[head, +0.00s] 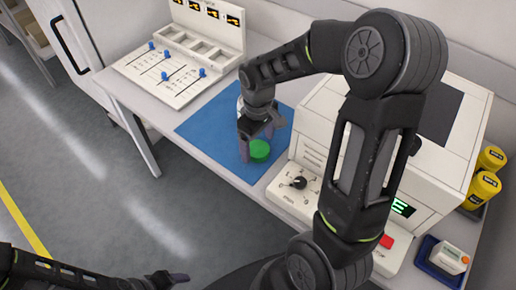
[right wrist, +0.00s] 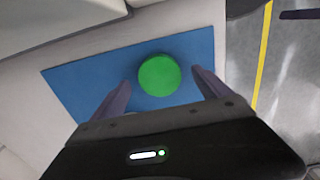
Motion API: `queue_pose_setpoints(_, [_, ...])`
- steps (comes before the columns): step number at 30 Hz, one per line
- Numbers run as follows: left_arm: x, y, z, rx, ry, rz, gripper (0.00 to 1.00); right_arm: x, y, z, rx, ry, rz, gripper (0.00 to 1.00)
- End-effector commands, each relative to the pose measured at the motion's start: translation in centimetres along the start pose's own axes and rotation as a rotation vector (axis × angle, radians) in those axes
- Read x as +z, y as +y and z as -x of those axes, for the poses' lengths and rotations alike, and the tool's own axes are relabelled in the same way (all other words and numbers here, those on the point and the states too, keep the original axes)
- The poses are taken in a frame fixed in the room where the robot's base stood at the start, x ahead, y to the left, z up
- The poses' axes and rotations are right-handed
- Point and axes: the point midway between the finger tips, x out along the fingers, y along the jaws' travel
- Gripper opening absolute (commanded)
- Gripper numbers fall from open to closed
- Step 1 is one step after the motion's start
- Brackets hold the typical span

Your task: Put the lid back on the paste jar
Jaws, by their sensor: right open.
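A round green lid (head: 259,152) is at the front right part of the blue mat (head: 205,128). In the right wrist view the green lid (right wrist: 159,75) shows from above as a plain disc over the blue mat (right wrist: 85,80). I cannot tell whether it lies flat on the mat or on something low. My right gripper (head: 257,141) is open, pointing down, with its fingers on either side of the lid; the fingertips also show in the right wrist view (right wrist: 161,78). No separate open jar is discernible. My left gripper (head: 172,277) is low at the bottom edge, away from the table.
A white machine (head: 330,112) with a knob stands right of the mat. A panel with blue sliders (head: 170,75) is at the back left. Yellow containers (head: 483,188) and a blue tray (head: 428,262) are at the right. The left part of the mat is clear.

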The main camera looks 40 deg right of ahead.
Motion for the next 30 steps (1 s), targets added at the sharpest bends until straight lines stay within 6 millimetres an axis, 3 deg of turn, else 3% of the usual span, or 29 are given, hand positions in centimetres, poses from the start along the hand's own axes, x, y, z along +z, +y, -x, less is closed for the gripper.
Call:
queue_pose_setpoints(6, [0.0, 0.0, 0.0, 0.000, 0.000, 0.000, 0.65, 0.0, 0.0, -1.8, 0.000, 0.000, -0.001, 0.88])
queue_pose_setpoints(23, [0.0, 0.0, 0.0, 0.000, 0.000, 0.000, 0.65, 0.0, 0.1, -1.8, 0.001, 0.001, -0.001, 0.88])
queue_pose_setpoints(30, [0.0, 0.0, 0.0, 0.000, 0.000, 0.000, 0.65, 0.0, 0.1, -1.8, 0.001, 0.001, -0.001, 0.69])
